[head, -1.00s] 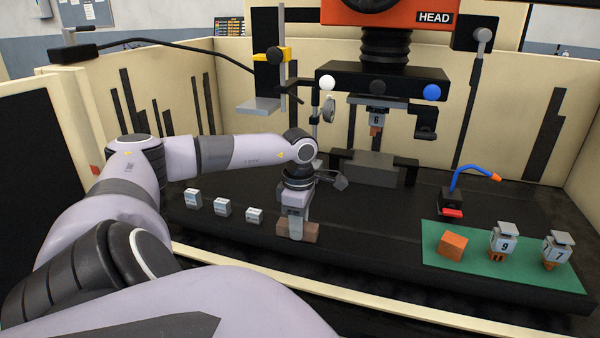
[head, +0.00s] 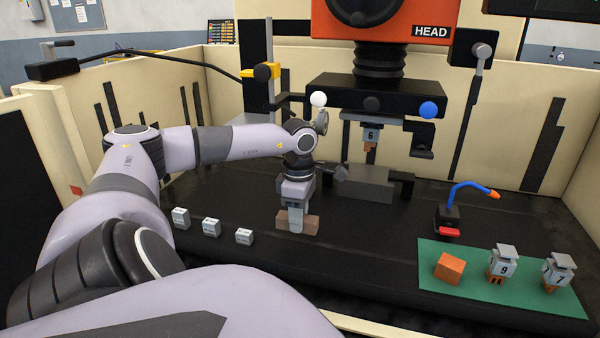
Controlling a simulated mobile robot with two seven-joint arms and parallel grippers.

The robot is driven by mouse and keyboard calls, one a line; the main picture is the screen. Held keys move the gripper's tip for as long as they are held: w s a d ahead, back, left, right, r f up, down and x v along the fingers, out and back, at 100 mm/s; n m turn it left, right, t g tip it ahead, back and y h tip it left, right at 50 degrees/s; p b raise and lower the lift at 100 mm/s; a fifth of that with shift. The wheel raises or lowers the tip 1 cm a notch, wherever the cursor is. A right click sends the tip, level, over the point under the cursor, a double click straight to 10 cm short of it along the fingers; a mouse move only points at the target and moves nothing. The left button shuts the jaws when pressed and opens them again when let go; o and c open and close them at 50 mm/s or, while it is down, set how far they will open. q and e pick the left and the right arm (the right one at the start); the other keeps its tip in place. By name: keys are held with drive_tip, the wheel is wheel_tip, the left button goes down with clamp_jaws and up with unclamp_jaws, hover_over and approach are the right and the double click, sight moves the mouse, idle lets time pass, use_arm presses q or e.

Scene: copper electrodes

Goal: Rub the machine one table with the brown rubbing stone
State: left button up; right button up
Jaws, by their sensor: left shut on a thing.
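The brown rubbing stone (head: 311,224) is a small brown block in the middle of the head view. My left gripper (head: 296,222) points down and is shut on it, with a finger in front of the stone's middle. The stone is at or just above the black machine table (head: 370,240); I cannot tell whether it touches. The table is a wide, dark slab under the orange machine head. My right gripper is not in view.
Several small white blocks (head: 211,227) stand left of the stone. A grey vise (head: 364,184) sits behind it. A green mat (head: 430,275) at right holds an orange block (head: 449,268) and two numbered holders (head: 501,263). A blue hose (head: 463,188) stands behind the mat.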

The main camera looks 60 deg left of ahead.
use_arm(q)
drive_tip(key=shift+r+p, duration=1.05)
drive_tip(key=shift+r, duration=0.9)
drive_tip(key=shift+s, duration=0.1)
